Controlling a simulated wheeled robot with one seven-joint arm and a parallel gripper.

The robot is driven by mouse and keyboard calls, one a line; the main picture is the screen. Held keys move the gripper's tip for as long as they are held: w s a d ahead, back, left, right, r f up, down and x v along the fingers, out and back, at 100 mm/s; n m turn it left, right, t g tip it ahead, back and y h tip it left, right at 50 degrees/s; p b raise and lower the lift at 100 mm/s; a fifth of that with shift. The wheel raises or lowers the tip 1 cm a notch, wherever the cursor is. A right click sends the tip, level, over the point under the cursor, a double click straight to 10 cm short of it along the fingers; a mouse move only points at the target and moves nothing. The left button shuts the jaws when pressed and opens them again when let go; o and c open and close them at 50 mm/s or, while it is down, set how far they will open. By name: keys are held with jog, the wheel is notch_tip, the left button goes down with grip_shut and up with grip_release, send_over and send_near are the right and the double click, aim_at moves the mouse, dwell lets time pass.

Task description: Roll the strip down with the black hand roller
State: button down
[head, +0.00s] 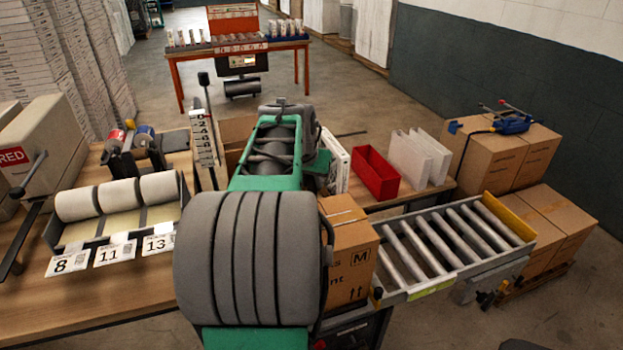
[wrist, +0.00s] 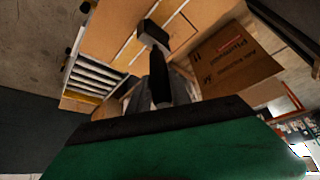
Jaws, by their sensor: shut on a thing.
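The black hand roller (wrist: 152,33) shows in the wrist view, its dark handle (wrist: 160,82) running down toward my wrist. My gripper (wrist: 163,100) is shut on the handle; its fingers are mostly hidden by the dark edge of my wrist. The roller's head is over or against a brown carton top (wrist: 108,30) with a pale line, perhaps the strip, running beside it. I cannot tell whether the roller touches it. In the head view a carton marked M (head: 350,262) stands right of my arm, a pale strip on its top (head: 343,213). My arm hides the gripper and roller there.
A roller conveyor (head: 455,238) adjoins the carton on the right. A red bin (head: 375,174) and white filters (head: 420,157) stand behind it. On the left, a bench (head: 120,295) carries a tape dispenser (head: 118,200) and labels. Stacked cartons (head: 500,155) stand at the far right.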

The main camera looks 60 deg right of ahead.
jog(key=shift+f+b, duration=0.6)
dwell(0.5)
jog(key=shift+w+a, duration=4.8)
jog(key=shift+s+d+b, duration=1)
jog(key=shift+s+d, duration=4.35)
jog(key=s+d+p, duration=0.2)
jog(key=s+d, duration=0.6)
jog(key=shift+s+d, duration=0.2)
